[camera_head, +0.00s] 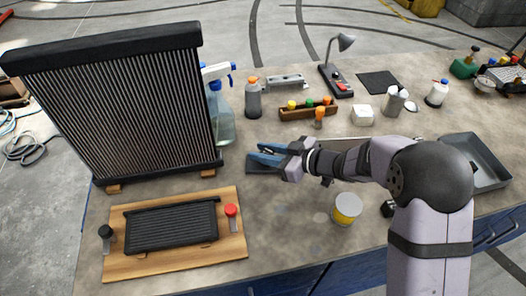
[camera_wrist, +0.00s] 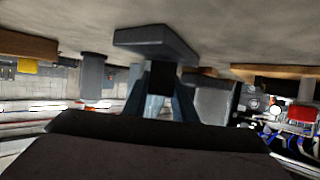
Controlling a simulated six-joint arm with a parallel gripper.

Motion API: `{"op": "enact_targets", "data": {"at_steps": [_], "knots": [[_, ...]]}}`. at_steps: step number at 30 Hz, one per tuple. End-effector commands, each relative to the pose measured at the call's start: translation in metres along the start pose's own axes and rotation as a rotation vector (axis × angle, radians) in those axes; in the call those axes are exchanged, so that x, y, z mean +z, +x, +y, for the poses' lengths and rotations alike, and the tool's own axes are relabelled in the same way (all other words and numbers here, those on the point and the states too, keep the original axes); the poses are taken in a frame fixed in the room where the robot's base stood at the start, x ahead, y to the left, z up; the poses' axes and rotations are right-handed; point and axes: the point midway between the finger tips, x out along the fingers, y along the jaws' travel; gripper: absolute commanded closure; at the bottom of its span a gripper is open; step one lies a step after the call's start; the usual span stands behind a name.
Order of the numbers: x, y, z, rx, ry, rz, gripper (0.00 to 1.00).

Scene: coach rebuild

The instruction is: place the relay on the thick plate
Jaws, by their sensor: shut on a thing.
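My gripper (camera_head: 268,154) has blue fingers and is over the dark grey plate (camera_head: 258,169), which lies flat on the bench right of the radiator. In the wrist view, my gripper (camera_wrist: 160,98) is shut on a small black block (camera_wrist: 161,75), which I take to be the relay. The fingers hide much of it in the head view. A grey slab (camera_wrist: 155,38), likely the thick plate, shows just beyond the block in the wrist view. The block's end meets the slab in the picture; I cannot tell whether they touch.
A tall radiator (camera_head: 120,100) stands left. A wooden board (camera_head: 180,262) with a black finned part lies in front. A spray bottle (camera_head: 222,115), a grey bottle (camera_head: 253,100) and a wooden rack (camera_head: 300,113) stand behind the gripper. A yellow-banded can (camera_head: 346,208) stands front right.

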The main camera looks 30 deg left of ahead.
Motion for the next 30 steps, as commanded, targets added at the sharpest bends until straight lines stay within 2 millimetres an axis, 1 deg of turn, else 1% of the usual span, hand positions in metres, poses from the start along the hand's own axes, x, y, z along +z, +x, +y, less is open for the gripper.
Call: {"op": "enact_targets", "data": {"at_steps": [13,14,15,16,26,28,30], "knots": [[0.0055,0.0024,0.0002,0.001,-0.001,0.001,0.98],[0.0057,0.0024,0.0002,0.001,-0.001,0.0,0.73],[0.0051,0.0022,0.0002,0.001,-0.001,0.0,0.64],[0.0051,0.0021,0.0002,0.001,-0.001,0.0,0.57],[0.0039,0.0016,0.0002,0.001,-0.001,0.0,0.57],[0.0009,0.0004,0.0002,0.001,-0.002,0.001,0.57],[0.0023,-0.0045,0.0007,0.002,-0.001,0.0,0.57]]}}
